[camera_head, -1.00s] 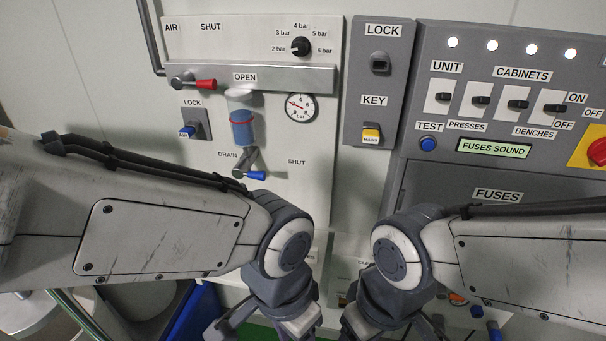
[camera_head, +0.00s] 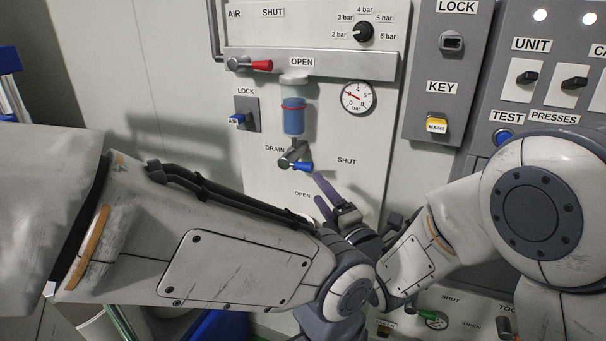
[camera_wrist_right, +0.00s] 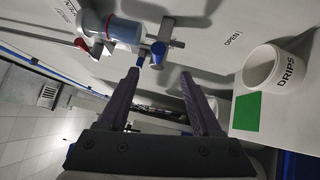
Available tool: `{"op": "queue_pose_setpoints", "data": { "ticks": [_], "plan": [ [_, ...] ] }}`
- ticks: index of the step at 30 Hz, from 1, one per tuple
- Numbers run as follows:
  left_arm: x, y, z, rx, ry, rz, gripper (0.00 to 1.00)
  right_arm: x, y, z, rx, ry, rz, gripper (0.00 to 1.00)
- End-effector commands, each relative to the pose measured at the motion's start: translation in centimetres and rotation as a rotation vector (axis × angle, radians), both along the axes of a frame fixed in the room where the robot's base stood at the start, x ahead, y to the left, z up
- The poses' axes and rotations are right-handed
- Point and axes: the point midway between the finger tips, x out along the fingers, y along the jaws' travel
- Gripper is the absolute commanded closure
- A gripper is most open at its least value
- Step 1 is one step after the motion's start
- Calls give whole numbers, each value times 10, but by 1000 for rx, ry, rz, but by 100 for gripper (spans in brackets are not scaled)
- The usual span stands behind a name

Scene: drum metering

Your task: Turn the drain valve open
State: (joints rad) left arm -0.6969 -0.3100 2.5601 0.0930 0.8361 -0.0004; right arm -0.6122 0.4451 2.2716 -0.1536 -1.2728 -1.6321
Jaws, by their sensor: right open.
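The drain valve (camera_head: 291,157) sits under the blue filter bowl (camera_head: 293,118) on the pale panel. Its blue lever (camera_head: 303,167) points right and slightly down, towards the SHUT label; an OPEN label (camera_head: 302,195) is below. My right gripper (camera_head: 318,188) is open and empty, its purple fingers just below and right of the lever. In the right wrist view, the blue-handled valve (camera_wrist_right: 158,48) lies just beyond the open fingertips (camera_wrist_right: 160,75), apparently apart from them. My left arm crosses the lower left; its gripper is hidden or out of frame.
The red air lever (camera_head: 261,66), pressure gauge (camera_head: 357,97) and blue lock (camera_head: 238,119) surround the filter. A white DRIPS cup (camera_wrist_right: 262,68) stands near a green patch (camera_wrist_right: 246,111) in the wrist view. The panel beside the drain lever is clear.

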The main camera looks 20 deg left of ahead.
Motion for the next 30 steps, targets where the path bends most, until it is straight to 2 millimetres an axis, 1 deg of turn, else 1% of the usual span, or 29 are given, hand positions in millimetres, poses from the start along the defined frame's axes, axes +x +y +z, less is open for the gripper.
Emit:
{"op": "queue_pose_setpoints", "data": {
  "ticks": [5, 12, 18, 24, 30],
  "plan": [
    [0, 0, 7, 0, 0, 0, 50, 12, 11, 6, 0, -26, 0, 34],
    [0, 0, 21, 0, 0, 0, 50, 44, 42, 14, 1, -25, 0, 34],
    [0, 0, 29, 0, 0, 0, 50, 65, 62, 17, 1, -23, 0, 34],
    [0, 0, 31, 0, 0, 0, 50, 74, 70, 17, 0, -22, -1, 34],
    [0, 0, 31, 0, 0, 0, 50, 75, 71, 16, 1, -21, -1, 34]
  ]
}}
